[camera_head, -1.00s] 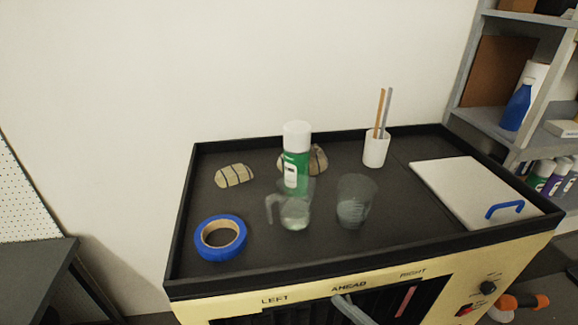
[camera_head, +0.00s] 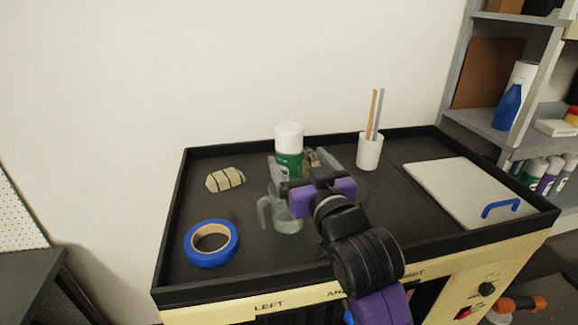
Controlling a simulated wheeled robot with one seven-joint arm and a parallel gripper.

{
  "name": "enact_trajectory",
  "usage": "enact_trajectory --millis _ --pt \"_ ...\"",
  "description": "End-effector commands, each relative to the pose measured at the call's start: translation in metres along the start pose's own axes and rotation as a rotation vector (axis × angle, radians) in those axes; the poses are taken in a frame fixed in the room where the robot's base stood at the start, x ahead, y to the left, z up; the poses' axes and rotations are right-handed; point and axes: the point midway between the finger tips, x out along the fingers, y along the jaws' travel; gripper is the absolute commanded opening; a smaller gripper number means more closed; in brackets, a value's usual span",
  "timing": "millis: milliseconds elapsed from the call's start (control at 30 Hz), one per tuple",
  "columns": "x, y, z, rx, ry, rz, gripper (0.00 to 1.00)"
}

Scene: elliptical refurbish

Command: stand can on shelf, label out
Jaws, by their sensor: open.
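The can (camera_head: 289,139) stands upright on the black tray top of the cart, green with a white cap. My gripper (camera_head: 291,160) is open in front of it, one finger toward each side of the can as seen here. I cannot tell whether the fingers touch it. The grey shelf (camera_head: 484,122) stands at the right, with several similar white-capped cans (camera_head: 540,174) on a lower level.
A clear jug (camera_head: 287,219) stands just in front of the can; a clear cup is mostly hidden behind my arm. Blue tape (camera_head: 211,243), a banded stone (camera_head: 225,179), a white holder with sticks (camera_head: 369,151) and a white panel (camera_head: 455,190) also lie on the raised-rim tray (camera_head: 172,225).

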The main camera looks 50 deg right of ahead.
Motion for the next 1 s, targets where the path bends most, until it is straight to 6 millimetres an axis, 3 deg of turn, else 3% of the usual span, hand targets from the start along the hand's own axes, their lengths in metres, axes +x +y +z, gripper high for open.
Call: enact_trajectory --millis 467,733,1000 --pt "0.041 0.008 -0.005 0.017 -0.022 0.025 0.85" --pt "0.077 0.01 -0.006 0.018 -0.022 0.024 0.85" --pt "0.084 0.01 -0.004 0.017 -0.022 0.024 0.85"
